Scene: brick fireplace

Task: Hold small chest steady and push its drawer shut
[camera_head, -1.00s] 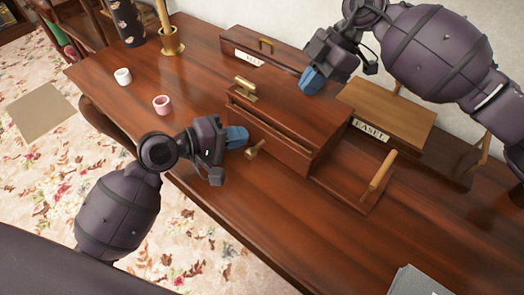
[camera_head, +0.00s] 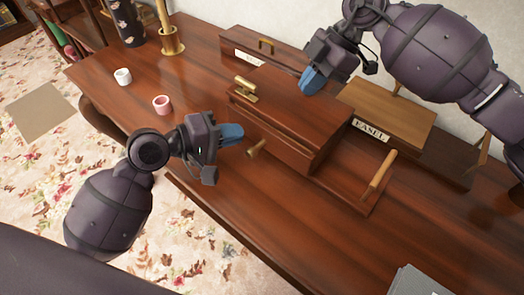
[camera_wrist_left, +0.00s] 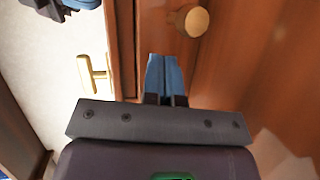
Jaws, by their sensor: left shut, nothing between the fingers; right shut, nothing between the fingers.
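The small wooden chest (camera_head: 300,103) stands on the desk, with a brass handle (camera_head: 245,88) at the left end of its top. Its drawer (camera_head: 280,147) faces the near side and has a brass knob (camera_head: 256,148). A narrow dark gap shows along the drawer's upper edge. My left gripper (camera_head: 233,134) is shut and empty beside the drawer's left end, left of the knob. In the left wrist view its blue fingers (camera_wrist_left: 164,76) point toward the wood, below the knob (camera_wrist_left: 196,22); contact is unclear. My right gripper (camera_head: 311,81) is shut and empty at the chest's back edge.
An "EASEL" box (camera_head: 388,112) stands right of the chest, and a lower wooden piece with a wooden handle (camera_head: 381,174) lies before it. A long box (camera_head: 258,50) is behind. The desk front is clear.

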